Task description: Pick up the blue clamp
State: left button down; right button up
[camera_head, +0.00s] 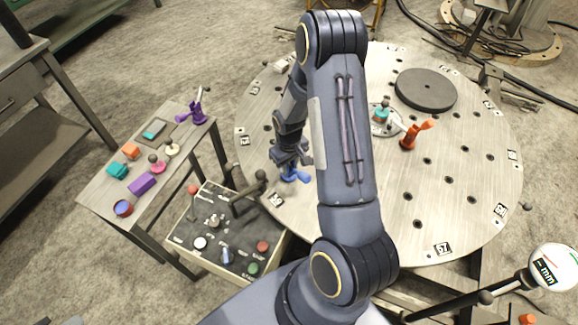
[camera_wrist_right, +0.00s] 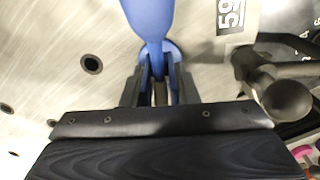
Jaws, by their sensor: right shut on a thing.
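The blue clamp (camera_head: 297,174) is at the left part of the round metal table (camera_head: 465,190). My right gripper (camera_head: 287,158) reaches down to it, with the arm crossing the middle of the head view. In the right wrist view the blue clamp (camera_wrist_right: 150,25) stands between the two fingers of my right gripper (camera_wrist_right: 160,85), which are shut on it. The clamp's far end is out of the frame at the top, and the fingers hide part of it. I cannot tell whether it touches the table. My left gripper is not in view.
An orange clamp (camera_head: 411,138), a teal-topped piece (camera_head: 381,114) and a dark disc (camera_head: 426,89) are on the round table. A control box (camera_head: 219,235) with a lever stands close left. A side table (camera_head: 100,190) holds small coloured parts and a purple clamp (camera_head: 196,112).

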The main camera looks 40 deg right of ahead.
jog(key=shift+r+b, duration=0.3)
jog(key=shift+r, duration=0.35)
jog(key=s+a+r+b, duration=0.2)
jog(key=s+a+r, duration=0.5)
jog(key=s+r, duration=0.4)
jog(key=shift+s+a+r, duration=0.25)
jog(key=shift+s+a, duration=0.1)
jog(key=shift+s, duration=0.05)
jog(key=shift+w, duration=0.1)
